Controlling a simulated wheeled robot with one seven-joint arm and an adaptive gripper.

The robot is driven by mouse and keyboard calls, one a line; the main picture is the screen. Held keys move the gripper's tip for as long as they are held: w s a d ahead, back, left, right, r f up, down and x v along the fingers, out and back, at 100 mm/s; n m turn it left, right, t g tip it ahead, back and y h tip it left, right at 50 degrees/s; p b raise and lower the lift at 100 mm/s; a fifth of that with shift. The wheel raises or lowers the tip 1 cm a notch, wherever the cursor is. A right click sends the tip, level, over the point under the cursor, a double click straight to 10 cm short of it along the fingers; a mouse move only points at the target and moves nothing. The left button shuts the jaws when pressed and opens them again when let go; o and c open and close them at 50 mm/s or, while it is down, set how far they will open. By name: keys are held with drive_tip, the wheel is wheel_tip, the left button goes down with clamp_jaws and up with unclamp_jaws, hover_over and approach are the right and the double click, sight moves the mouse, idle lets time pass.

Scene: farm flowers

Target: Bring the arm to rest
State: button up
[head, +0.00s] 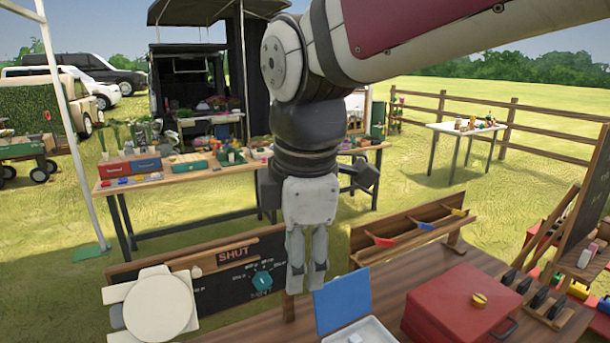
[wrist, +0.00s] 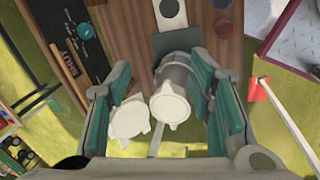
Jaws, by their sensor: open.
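My arm comes in from the upper right of the head view, and its wrist hangs down near the middle. My gripper (head: 307,268) points downward over the near wooden table area, just left of a red box. Its two fingers are apart, with nothing seen held between them. In the wrist view, the teal-padded fingers of my gripper (wrist: 163,92) stand wide apart at left and right. Pale rounded parts show between and below the fingers; I cannot tell whether they touch anything.
A black board (head: 225,280) marked SHUT, with a teal dial, stands behind and left of my gripper. A blue panel (head: 342,302) and the red box (head: 460,303) are close on the right. A wooden rack (head: 400,238) stands behind. Open grass lies beyond.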

drive_tip(key=s+d+f+m+t, duration=0.1)
drive_tip(key=s+d+m, duration=0.4)
drive_tip(key=d+m, duration=0.5)
drive_tip(key=s+d+f+m+t, duration=0.1)
drive_tip(key=s+d+m, duration=0.3)
drive_tip(key=d+m, duration=0.6)
drive_tip(key=shift+s+f+m+t+h, duration=0.3)
drive_tip(key=shift+s+m+t, duration=0.1)
drive_tip(key=shift+m+t, duration=0.15)
drive_tip(key=shift+d, duration=0.1)
